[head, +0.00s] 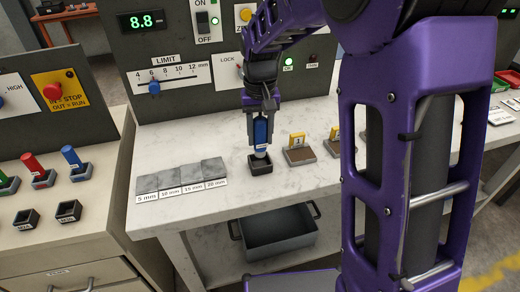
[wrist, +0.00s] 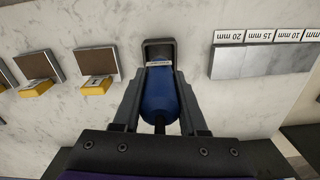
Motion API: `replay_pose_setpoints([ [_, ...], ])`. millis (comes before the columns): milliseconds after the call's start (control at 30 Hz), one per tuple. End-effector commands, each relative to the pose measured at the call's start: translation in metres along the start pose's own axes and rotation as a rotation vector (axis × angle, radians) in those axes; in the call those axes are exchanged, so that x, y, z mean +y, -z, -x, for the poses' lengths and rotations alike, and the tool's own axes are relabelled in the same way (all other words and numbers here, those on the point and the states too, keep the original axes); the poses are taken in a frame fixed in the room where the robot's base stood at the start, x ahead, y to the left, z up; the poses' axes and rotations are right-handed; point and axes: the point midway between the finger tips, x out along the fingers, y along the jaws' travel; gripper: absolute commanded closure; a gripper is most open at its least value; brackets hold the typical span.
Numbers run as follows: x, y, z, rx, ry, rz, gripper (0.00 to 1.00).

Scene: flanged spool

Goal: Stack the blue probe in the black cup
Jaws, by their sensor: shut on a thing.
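My gripper (head: 261,131) is shut on the blue probe (head: 260,132) and holds it upright, pointing down. The probe's pale lower end is just over or in the mouth of the black cup (head: 261,167) on the marble bench; I cannot tell whether it touches the cup. In the wrist view, the blue probe (wrist: 160,95) sits between the two fingers, and the black cup (wrist: 158,46) is right beyond its tip, with part of its inside showing.
Grey thickness blocks (head: 182,178) lie left of the cup. Brown pads with yellow tags (head: 298,142) stand to its right. A control panel (head: 190,60) rises behind. A left bench holds red and blue probes (head: 71,157) and empty black cups (head: 69,211). A grey bin (head: 280,235) is below.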

Motion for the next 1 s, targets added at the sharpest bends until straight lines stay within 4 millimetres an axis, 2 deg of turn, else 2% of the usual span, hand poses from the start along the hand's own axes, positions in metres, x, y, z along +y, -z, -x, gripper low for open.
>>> replay_pose_setpoints([
  [100, 0.000, -0.001, -0.024, -0.004, -0.001, 0.000, 1.00],
  [200, 0.000, 0.000, -0.035, -0.002, 0.000, 0.000, 1.00],
  [767, 0.000, 0.000, -0.046, 0.000, 0.000, 0.000, 1.00],
  [800, 0.000, 0.000, -0.046, 0.000, 0.000, 0.000, 0.55],
  [933, 0.000, 0.000, -0.046, -0.001, 0.000, 0.000, 0.31],
  [1000, 0.000, 0.000, -0.046, -0.001, 0.000, 0.000, 0.28],
])
